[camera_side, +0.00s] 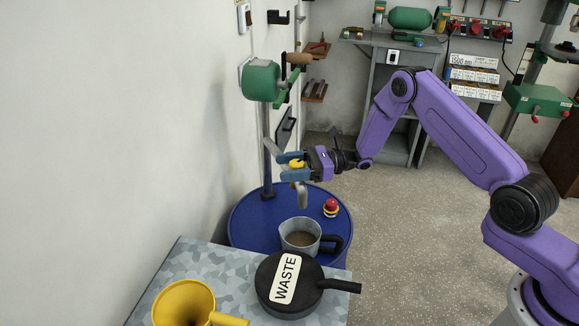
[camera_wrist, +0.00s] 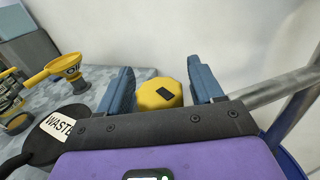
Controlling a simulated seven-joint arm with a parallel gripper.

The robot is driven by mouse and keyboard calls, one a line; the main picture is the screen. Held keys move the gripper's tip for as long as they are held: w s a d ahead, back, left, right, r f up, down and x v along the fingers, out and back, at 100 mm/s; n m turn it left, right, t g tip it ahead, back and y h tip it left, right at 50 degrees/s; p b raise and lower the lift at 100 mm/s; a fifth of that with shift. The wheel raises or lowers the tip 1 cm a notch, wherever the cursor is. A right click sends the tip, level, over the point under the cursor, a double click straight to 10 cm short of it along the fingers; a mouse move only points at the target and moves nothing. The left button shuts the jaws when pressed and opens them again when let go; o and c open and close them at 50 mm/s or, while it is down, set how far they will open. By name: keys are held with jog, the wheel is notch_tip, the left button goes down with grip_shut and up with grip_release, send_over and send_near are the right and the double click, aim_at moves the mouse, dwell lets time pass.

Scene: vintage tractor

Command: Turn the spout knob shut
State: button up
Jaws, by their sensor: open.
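The spout knob is a yellow, faceted knob with a dark mark on its top. It shows in the side view (camera_side: 297,164) and in the wrist view (camera_wrist: 159,94). My gripper (camera_side: 291,163) is at the knob, with blue fingers open. In the wrist view my gripper's fingers (camera_wrist: 165,92) stand on either side of the knob, with a gap visible at the right; contact on the left cannot be told. The grey spout (camera_side: 302,196) points down below the knob, above a grey jug (camera_side: 299,238) holding brown liquid.
The blue drum (camera_side: 240,232) carries a post with a green crank pump (camera_side: 262,80) and a red button (camera_side: 331,206). A black WASTE pan (camera_side: 262,283) and yellow funnel (camera_side: 183,302) stand on the front table. The white wall is close at left.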

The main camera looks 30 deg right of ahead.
jog(key=c, duration=1)
jog(key=shift+o, duration=0.2)
jog(key=shift+w+d+m+t+h, duration=0.15)
jog(key=shift+m+t+h, duration=0.85)
jog(key=shift+t, duration=0.45)
jog(key=shift+w+d+m+t+h, duration=0.15)
jog(key=shift+m+t+h, duration=0.65)
jog(key=shift+m+t, duration=0.55)
jog(key=o, duration=1)
jog(key=shift+c, duration=0.2)
jog(key=v, duration=1.7)
jog(key=shift+s, duration=0.25)
jog(key=shift+f, duration=0.1)
